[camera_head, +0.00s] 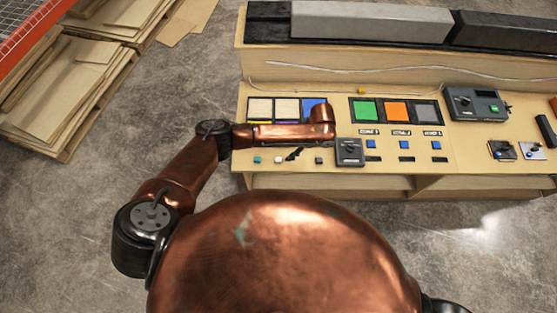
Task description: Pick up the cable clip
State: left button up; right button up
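I cannot tell for certain which small piece is the cable clip. A small yellow piece (361,91) sits beside the thin pale cable (300,91) along the back of the wooden console (470,150). Small blocks lie near the front edge at the left: a teal one (257,160), a pale one (278,160) and a dark grey one (319,160). My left arm reaches over the console from the left. A small black shape below its forearm, between the pale and grey blocks, looks like my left gripper (294,154); its fingers are too small to read. My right gripper is out of view.
A black box with a knob (349,152) stands right of my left wrist. Coloured panels, green (365,112) and orange (396,112), lie behind blue buttons (404,145). A grey device (475,103) stands at the right.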

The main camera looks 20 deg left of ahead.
aim_at(280, 159)
pick_arm(q)
jog(key=x, duration=0.7)
jog(key=shift+s+a+r, duration=0.2)
jog(key=shift+s+a, duration=0.1)
jog(key=shift+a, duration=0.1)
jog(key=shift+f, duration=0.3)
jog(key=c, duration=0.9)
